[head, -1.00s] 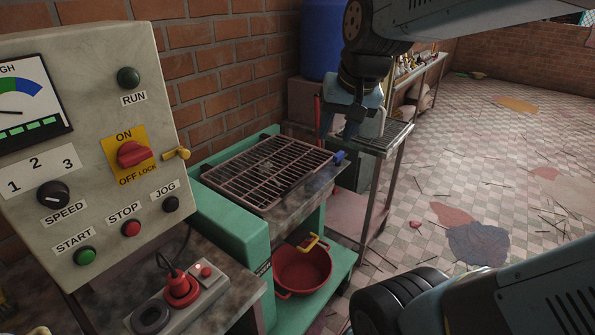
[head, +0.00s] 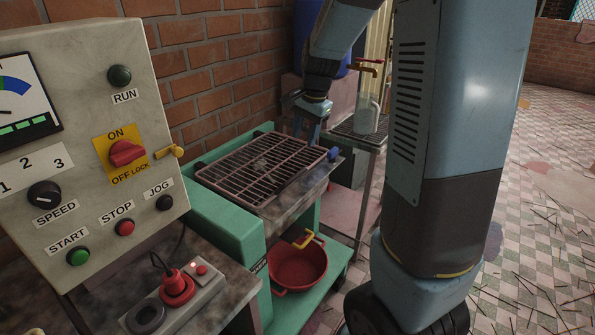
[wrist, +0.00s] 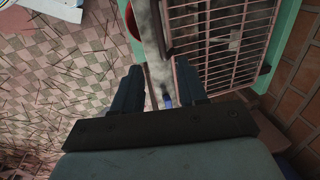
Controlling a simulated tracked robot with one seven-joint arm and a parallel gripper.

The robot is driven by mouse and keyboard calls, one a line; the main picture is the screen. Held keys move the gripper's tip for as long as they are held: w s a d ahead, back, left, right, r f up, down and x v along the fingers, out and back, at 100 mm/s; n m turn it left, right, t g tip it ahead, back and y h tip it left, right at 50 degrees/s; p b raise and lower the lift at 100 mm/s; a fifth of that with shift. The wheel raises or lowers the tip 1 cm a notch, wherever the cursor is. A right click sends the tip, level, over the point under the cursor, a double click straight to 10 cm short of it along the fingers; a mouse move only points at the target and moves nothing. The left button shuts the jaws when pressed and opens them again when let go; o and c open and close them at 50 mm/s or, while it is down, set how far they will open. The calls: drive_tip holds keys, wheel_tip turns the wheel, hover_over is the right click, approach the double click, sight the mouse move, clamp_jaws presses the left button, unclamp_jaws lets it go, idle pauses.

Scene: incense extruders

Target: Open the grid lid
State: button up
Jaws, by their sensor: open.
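The grid lid (head: 262,168), a brown barred grate, lies flat and closed on the green machine. It also shows at the upper right of the wrist view (wrist: 216,44). A small blue knob (head: 334,154) sits at the lid's right corner. In the wrist view the blue knob (wrist: 167,100) shows between the finger bases, just above the dark palm bar. My gripper (head: 307,126) is open and empty, pointing down near the lid's far right corner. Its two dark fingers (wrist: 159,70) are apart in the wrist view. Whether they touch the lid cannot be told.
A control panel (head: 85,150) stands close at left. A red pot (head: 298,266) sits on the green lower shelf. A metal rack with a pale jug (head: 367,115) stands behind, near a brick wall (head: 215,60). Open tiled floor lies at right.

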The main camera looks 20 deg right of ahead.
sight(296, 174)
drive_tip(key=f, duration=0.4)
drive_tip(key=w+a+f, duration=0.1)
drive_tip(key=f, duration=0.4)
drive_tip(key=w+f, duration=0.1)
drive_tip(key=f, duration=0.3)
drive_tip(key=shift+a+f, duration=0.25)
drive_tip(key=shift+a, duration=0.05)
clamp_jaws()
drive_tip(key=shift+w, duration=0.1)
